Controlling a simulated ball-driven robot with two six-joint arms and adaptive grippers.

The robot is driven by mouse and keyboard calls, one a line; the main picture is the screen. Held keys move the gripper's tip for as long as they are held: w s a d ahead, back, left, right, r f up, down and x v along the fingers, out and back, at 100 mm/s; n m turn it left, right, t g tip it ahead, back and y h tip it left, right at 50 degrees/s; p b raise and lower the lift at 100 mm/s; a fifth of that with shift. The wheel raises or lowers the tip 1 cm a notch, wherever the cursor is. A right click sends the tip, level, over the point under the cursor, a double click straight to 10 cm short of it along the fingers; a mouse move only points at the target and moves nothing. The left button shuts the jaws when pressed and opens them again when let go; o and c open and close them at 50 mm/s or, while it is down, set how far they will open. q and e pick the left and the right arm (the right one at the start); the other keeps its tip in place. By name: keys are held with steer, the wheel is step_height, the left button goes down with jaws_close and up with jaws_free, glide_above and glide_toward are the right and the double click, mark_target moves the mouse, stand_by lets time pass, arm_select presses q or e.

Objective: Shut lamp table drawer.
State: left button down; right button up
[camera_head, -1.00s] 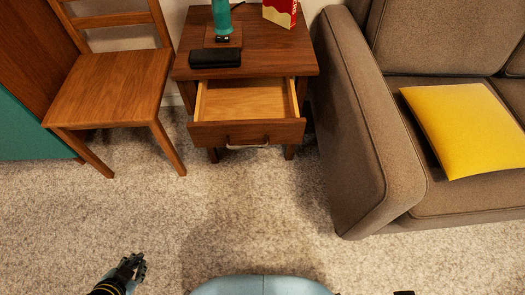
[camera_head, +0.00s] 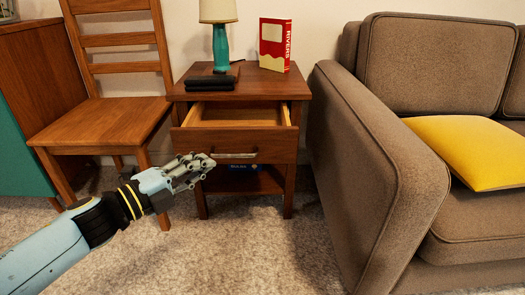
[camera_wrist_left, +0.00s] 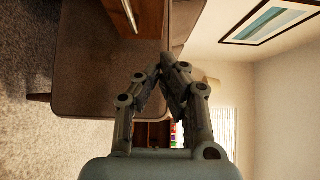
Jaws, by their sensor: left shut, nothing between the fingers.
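The lamp table (camera_head: 291,88) is dark wood, between the chair and the sofa. Its drawer (camera_head: 277,145) is pulled out partway, with the pale inside showing and nothing seen in it. The drawer has a metal bar handle (camera_head: 235,155) on its front. My left gripper (camera_head: 212,162) is shut and empty, in front of the drawer near the handle's left end. I cannot tell if it touches. In the left wrist view the closed fingers (camera_wrist_left: 162,72) show, with the handle (camera_wrist_left: 129,14) above left of them. My right gripper is not in view.
A lamp (camera_head: 220,42), a dark flat case (camera_head: 210,83) and a red book (camera_head: 275,45) stand on the table. A blue item lies on the lower shelf. A wooden chair (camera_head: 105,110) is at left, a brown sofa (camera_head: 375,180) close at right. Carpet in front is clear.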

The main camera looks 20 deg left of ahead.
arm_select(q)
steer(key=b, duration=0.2)
glide_toward(251, 133)
steer(key=d, duration=0.3)
steer(key=shift+w+a+r+b, duration=0.15)
steer(key=shift+w+b, duration=0.15)
steer(key=shift+w, duration=0.8)
steer(key=shift+w+a+f+b, duration=0.1)
steer(key=shift+w+b, duration=0.2)
steer(key=shift+w, duration=0.75)
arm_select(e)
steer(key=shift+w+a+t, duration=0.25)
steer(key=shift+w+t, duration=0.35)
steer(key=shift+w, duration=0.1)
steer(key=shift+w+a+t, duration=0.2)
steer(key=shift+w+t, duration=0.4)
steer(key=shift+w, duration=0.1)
arm_select(q)
steer(key=shift+r, duration=0.1)
